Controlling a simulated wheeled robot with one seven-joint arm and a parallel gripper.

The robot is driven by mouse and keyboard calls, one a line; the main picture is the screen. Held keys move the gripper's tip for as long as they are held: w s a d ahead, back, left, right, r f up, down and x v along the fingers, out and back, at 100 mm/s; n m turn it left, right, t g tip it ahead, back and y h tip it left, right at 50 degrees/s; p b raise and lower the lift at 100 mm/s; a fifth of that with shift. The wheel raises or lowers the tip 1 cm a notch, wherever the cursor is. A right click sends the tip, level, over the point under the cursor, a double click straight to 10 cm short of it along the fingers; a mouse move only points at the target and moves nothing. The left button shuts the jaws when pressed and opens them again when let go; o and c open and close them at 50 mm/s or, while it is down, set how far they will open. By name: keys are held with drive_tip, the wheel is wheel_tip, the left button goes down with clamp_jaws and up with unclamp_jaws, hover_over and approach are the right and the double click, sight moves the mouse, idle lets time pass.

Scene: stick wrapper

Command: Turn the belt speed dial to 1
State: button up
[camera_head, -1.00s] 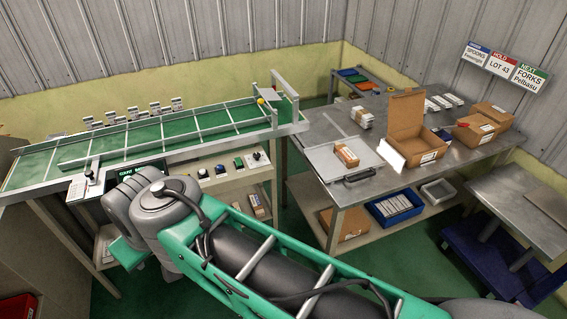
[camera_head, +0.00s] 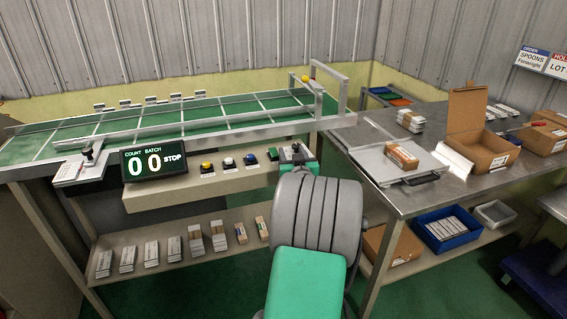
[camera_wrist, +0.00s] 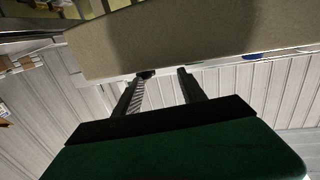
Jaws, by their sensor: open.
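The belt speed dial (camera_head: 295,149) is the dark knob at the right end of the row of controls on the beige console. My grey and green wrist stands right in front and hides its lower part; its pointer and scale cannot be read. In the camera_wrist view my gripper (camera_wrist: 165,73) is open, its two dark fingers apart with nothing clearly between them. The fingertips are close to the edge of the beige console (camera_wrist: 185,38). A small dark shape is at the left fingertip; I cannot tell if it is the dial.
Yellow (camera_head: 207,166), white (camera_head: 229,161), blue (camera_head: 250,158) and green (camera_head: 272,154) controls stand left of the dial. The green conveyor (camera_head: 200,118) runs behind. A steel table (camera_head: 400,195) stands right.

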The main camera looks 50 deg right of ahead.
drive_tip(key=shift+s+d+f+m+h, duration=0.15)
drive_tip(key=shift+s+d+h, duration=0.1)
drive_tip(key=shift+d, duration=0.35)
drive_tip(key=shift+s+d+m+h, duration=0.15)
drive_tip(key=shift+d+h, duration=0.1)
drive_tip(key=shift+d, duration=0.35)
drive_tip(key=x, duration=0.7)
drive_tip(key=shift+p, duration=0.4)
drive_tip(key=shift+c, duration=0.6)
clamp_jaws()
